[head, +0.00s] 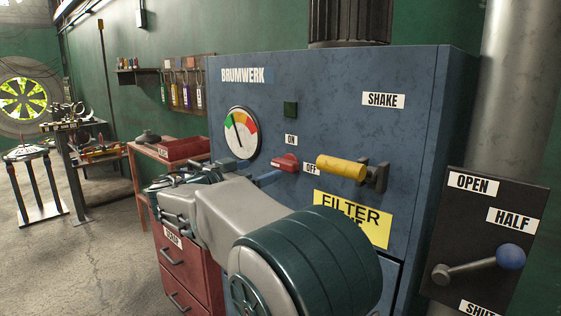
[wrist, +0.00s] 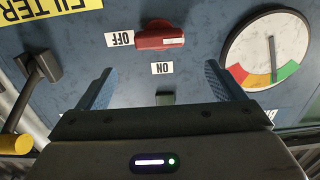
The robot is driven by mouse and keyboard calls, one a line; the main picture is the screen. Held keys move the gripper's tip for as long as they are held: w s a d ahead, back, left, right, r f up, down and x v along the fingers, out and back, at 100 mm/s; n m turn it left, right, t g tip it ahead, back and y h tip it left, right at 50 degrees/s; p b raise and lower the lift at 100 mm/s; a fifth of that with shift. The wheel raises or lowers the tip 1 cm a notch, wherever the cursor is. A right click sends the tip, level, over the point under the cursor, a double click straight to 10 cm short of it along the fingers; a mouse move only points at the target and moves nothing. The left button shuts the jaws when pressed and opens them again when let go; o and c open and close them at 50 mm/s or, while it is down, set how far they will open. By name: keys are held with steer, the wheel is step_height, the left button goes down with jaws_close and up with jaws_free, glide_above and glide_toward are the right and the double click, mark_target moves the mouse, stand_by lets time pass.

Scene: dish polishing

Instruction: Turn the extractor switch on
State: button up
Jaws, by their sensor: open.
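The red extractor switch (head: 286,162) is on the blue cabinet front, between the gauge and the yellow handle. Its handle lies level, in line with the OFF label (head: 311,168) on its right; the ON label (head: 291,140) is above it. In the wrist view, turned upside down, the switch (wrist: 158,38) is just beyond the fingertips, near the middle of the gap. My gripper (wrist: 157,82) is open and empty, its two blue fingers apart and not around the switch. In the head view my arm partly hides my gripper (head: 247,171), left of and below the switch.
A gauge (head: 241,132) is left of the switch. A yellow handle (head: 341,167) juts out close on its right, above a FILTER sign (head: 352,219). A dark green square (head: 290,109) is above ON. A blue-knobbed lever (head: 510,256) is at far right.

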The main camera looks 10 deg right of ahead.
mark_target(281, 162)
steer(key=p+x, duration=0.1)
steer(key=x, duration=0.7)
steer(key=shift+w+d+p, duration=0.2)
steer(key=shift+d+p, duration=0.1)
steer(key=shift+p, duration=0.1)
steer(key=c, duration=1)
